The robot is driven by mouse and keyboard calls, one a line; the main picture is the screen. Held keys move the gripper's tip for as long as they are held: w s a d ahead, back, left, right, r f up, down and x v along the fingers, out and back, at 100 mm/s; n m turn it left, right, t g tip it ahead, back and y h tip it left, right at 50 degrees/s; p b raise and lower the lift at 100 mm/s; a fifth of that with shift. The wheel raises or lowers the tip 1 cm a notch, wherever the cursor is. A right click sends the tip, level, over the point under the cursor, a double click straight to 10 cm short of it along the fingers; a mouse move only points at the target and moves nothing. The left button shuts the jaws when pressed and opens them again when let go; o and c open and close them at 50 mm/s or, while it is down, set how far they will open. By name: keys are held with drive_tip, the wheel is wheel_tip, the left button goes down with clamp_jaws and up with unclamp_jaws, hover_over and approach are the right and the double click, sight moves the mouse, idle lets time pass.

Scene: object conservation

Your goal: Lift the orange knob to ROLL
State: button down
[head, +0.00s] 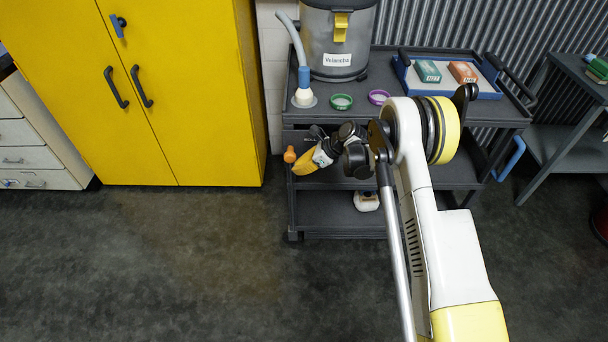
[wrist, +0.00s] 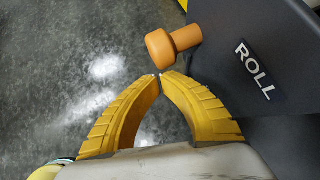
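The orange knob (head: 289,154) sticks out from the left side of the dark grey cart. In the wrist view the knob (wrist: 163,50) has a wide rounded head on a narrower stem that meets the dark panel. A white ROLL label (wrist: 255,70) is on that panel, right of the knob. My gripper (head: 297,168) is at the cart's left end, close beside the knob. In the wrist view the yellow fingertips of my gripper (wrist: 160,75) meet with nothing visible between them. They lie just below the knob's head in the picture; whether they touch it I cannot tell.
The cart (head: 340,225) holds a grey vacuum canister (head: 320,35), a green ring (head: 341,102), a purple ring (head: 379,97) and a blue tray (head: 485,92) on top. A yellow cabinet (head: 200,110) stands to the left. The floor in front is clear.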

sight(292, 159)
drive_tip(key=shift+a+r, duration=0.1)
drive_tip(key=shift+r, duration=0.15)
wheel_tip(292, 159, up, 5)
drive_tip(key=shift+p, duration=1.1)
drive_tip(key=shift+f, duration=0.25)
